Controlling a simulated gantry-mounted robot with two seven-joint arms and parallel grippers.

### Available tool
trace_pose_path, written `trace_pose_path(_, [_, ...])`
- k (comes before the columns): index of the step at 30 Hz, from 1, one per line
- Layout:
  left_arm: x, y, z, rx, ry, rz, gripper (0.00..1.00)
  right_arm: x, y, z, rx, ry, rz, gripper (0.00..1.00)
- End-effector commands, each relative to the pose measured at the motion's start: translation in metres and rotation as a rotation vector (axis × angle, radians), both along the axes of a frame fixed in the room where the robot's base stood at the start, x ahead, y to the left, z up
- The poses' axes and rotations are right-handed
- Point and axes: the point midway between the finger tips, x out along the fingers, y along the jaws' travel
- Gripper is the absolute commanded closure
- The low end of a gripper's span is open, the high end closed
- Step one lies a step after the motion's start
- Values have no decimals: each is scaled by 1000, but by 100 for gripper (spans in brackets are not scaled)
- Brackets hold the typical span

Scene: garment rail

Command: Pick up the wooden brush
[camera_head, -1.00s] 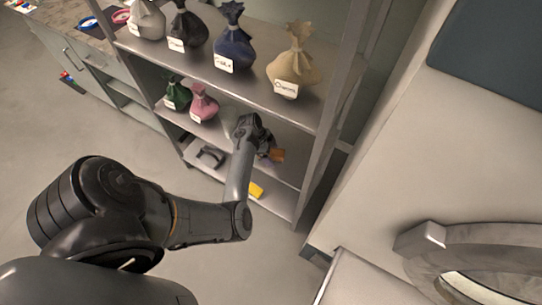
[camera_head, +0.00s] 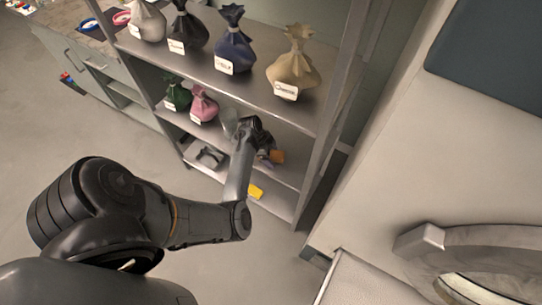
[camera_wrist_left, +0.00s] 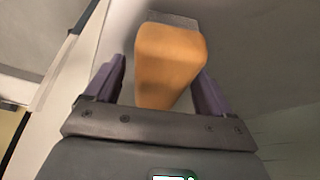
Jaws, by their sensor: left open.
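The wooden brush (camera_head: 277,156) shows as a small orange-brown block on the middle shelf, just right of my left gripper (camera_head: 264,154). In the left wrist view the brush (camera_wrist_left: 170,66) has a smooth orange wooden body with a grey, bristle-like strip at its far end. It lies between the two purple-grey fingers of my left gripper (camera_wrist_left: 160,76). The fingers are open, one on each side of the wood, with a gap clearest on the left. My right gripper is in neither view.
The metal shelf rack (camera_head: 262,105) has an upper shelf above my gripper, bearing several tied sacks. Green (camera_head: 177,96) and pink (camera_head: 203,105) sacks and a greyish translucent object (camera_head: 230,122) stand left of my gripper. A yellow item (camera_head: 256,191) and dark item (camera_head: 210,157) lie lower.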

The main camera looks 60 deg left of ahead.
Motion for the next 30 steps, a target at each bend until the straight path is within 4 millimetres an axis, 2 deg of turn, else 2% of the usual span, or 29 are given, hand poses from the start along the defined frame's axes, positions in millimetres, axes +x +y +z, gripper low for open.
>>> trace_pose_path(3, [0, 0, 0, 0, 0, 0, 17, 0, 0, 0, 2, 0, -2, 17])
trace_pose_path(4, [0, 0, 0, 0, 0, 0, 20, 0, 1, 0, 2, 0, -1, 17])
trace_pose_path(16, [0, 0, 0, 0, 0, 0, 80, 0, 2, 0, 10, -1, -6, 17])
trace_pose_path(26, [0, 0, 1, 0, 0, 1, 80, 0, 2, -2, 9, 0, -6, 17])
trace_pose_path(30, [1, 0, 7, 1, 0, -2, 80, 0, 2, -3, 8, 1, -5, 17])
